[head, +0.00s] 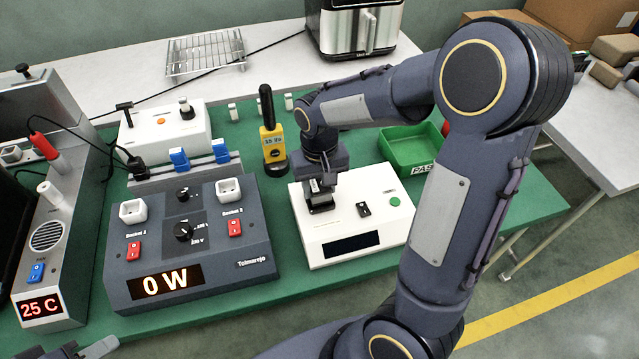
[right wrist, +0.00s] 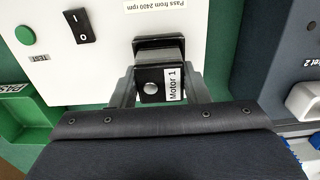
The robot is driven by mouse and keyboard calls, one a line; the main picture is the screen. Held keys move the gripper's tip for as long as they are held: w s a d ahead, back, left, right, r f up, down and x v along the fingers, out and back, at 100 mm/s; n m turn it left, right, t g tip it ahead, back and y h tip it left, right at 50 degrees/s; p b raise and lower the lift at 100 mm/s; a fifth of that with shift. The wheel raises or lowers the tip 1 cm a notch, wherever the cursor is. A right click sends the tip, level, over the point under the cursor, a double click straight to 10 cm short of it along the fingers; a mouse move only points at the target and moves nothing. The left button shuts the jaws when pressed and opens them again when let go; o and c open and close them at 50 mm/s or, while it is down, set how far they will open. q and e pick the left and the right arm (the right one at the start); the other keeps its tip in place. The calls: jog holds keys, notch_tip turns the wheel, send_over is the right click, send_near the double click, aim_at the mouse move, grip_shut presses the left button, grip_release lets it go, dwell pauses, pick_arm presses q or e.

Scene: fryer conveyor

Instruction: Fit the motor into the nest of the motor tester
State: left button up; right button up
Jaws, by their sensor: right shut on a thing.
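The motor tester (head: 297,222) is a white box with a dark display, a black switch and a green button. Its white top (right wrist: 60,75) also shows in the right wrist view. My right gripper (head: 320,187) is over the tester's left part, pointing down. In the right wrist view its fingers (right wrist: 158,92) are shut on the motor (right wrist: 150,88), a dark block with a grey middle and a "Motor 1" label. The motor is at the black nest (right wrist: 158,42); I cannot tell how deep it sits. A piece of my left gripper (head: 92,349) shows at the bottom left.
A green PASS tray (head: 412,166) stands right of the tester. A dark power meter (head: 190,255) showing 0 W stands to the left. Green mat (head: 285,278) is bare in front of the tester.

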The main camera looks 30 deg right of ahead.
jog(key=shift+f+b, duration=0.4)
jog(key=shift+f, duration=0.15)
jog(key=o, duration=1.3)
jog(key=shift+r+p, duration=2.6)
jog(key=shift+r, duration=0.45)
notch_tip(320, 180, up, 8)
jog(key=shift+f, duration=0.1)
